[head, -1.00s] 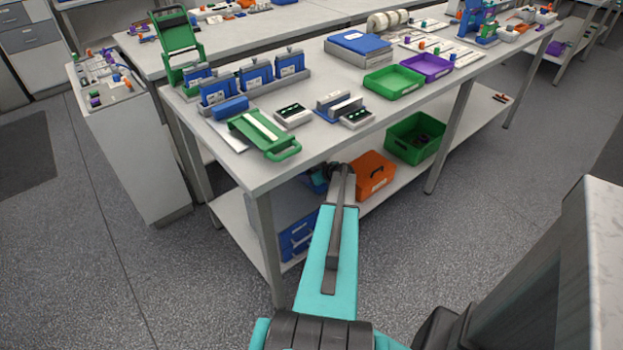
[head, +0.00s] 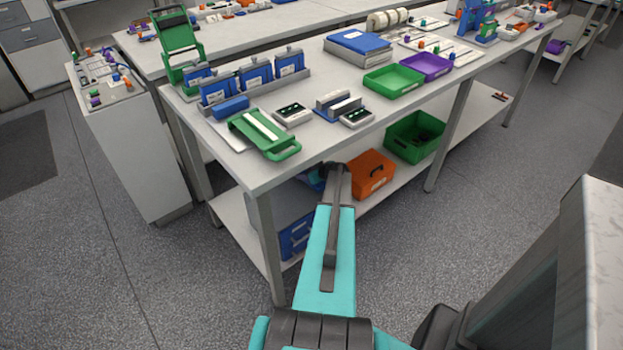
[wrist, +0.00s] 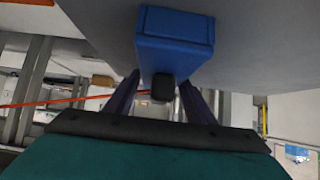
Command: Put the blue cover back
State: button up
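A blue box-like piece (wrist: 175,38), which I take for the blue cover, is in the wrist view just past my palm. It has a dark knob (wrist: 163,88) facing my palm. The dark fingers of my gripper (wrist: 160,82) stand on either side of its near end and look closed on it; the fingertips are partly hidden. In the head view my gripper (head: 328,174) is low in front of the workbench's front edge, and a bit of blue shows beside it. The bench (head: 285,172) carries a row of blue units (head: 255,76) with white labels.
A green frame (head: 264,134), a blue block (head: 231,107) and small devices lie near the bench's front edge. Green (head: 393,80) and purple (head: 426,66) trays stand further right. An orange box (head: 371,175) and a green bin (head: 415,138) are on the lower shelf. The floor in front is clear.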

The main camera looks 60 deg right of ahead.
aim_at(310, 169)
jog(key=c, duration=0.9)
jog(key=shift+r, duration=0.2)
jog(key=shift+r, duration=0.55)
jog(key=shift+s+d+r+b, duration=0.1)
jog(key=shift+s+r+b, duration=0.25)
jog(key=shift+r, duration=0.2)
jog(key=shift+s+d+r+b, duration=0.1)
jog(key=shift+s+r+b, duration=0.25)
jog(key=shift+r, duration=0.15)
jog(key=s+d, duration=0.1)
jog(key=s, duration=0.3)
jog(key=s+r+b, duration=0.1)
jog(key=s, duration=0.4)
jog(key=s+d+b, duration=0.1)
jog(key=s, duration=0.4)
jog(key=shift+s+d+r, duration=0.15)
jog(key=shift+d+r, duration=0.1)
jog(key=shift+d, duration=0.1)
